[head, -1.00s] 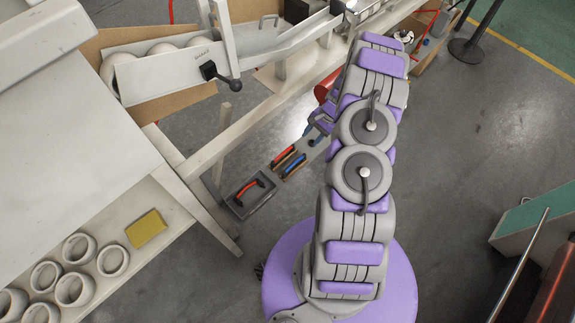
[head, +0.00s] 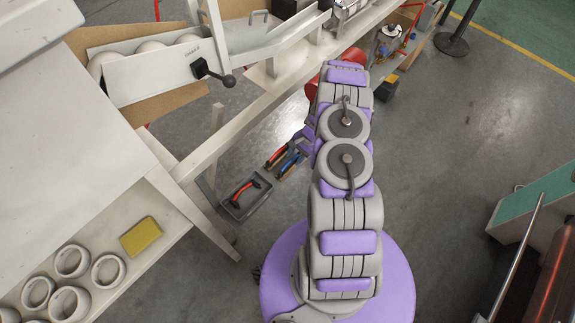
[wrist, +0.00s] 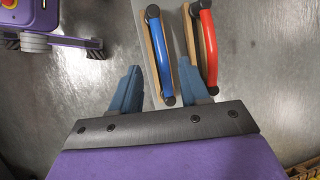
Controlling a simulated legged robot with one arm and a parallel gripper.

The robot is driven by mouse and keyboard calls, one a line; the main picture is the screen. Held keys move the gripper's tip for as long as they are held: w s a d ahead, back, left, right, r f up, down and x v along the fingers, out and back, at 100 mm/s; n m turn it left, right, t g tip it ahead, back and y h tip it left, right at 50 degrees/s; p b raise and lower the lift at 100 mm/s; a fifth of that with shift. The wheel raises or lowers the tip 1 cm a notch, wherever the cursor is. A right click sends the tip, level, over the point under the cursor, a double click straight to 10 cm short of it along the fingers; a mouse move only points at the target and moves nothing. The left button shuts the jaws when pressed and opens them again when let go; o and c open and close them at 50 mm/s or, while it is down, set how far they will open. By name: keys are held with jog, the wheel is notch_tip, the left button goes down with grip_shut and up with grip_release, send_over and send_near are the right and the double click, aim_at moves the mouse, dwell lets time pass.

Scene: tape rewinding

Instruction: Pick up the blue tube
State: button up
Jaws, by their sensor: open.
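In the wrist view the blue tube (wrist: 159,52) is a curved bar with black ends, mounted along a wooden strip. My gripper (wrist: 161,76) is open and empty, with its two blue-grey fingers on either side of the blue tube's lower end. I cannot tell the height gap between them. In the head view the blue tube (head: 290,164) lies low, beside the workbench, with my gripper (head: 301,146) just above and right of it in the picture.
A red tube (wrist: 208,45) lies parallel, close to the right finger. A grey tray (head: 236,207) with another red tube (head: 245,191) is to the left. The workbench leg (head: 212,215) stands further left.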

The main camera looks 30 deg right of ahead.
aim_at(292, 160)
jog(key=shift+d+f, duration=0.2)
jog(key=shift+f, duration=0.1)
jog(key=x, duration=0.1)
jog(key=b+x, duration=0.1)
jog(key=x, duration=0.2)
jog(key=shift+w+d+f, duration=0.15)
jog(key=shift+w, duration=0.15)
jog(key=shift+a+f, duration=0.1)
jog(key=shift+a, duration=0.6)
jog(key=shift+d, duration=0.65)
jog(key=c, duration=0.6)
jog(key=shift+a, duration=0.25)
grip_shut()
jog(key=shift+a, duration=0.25)
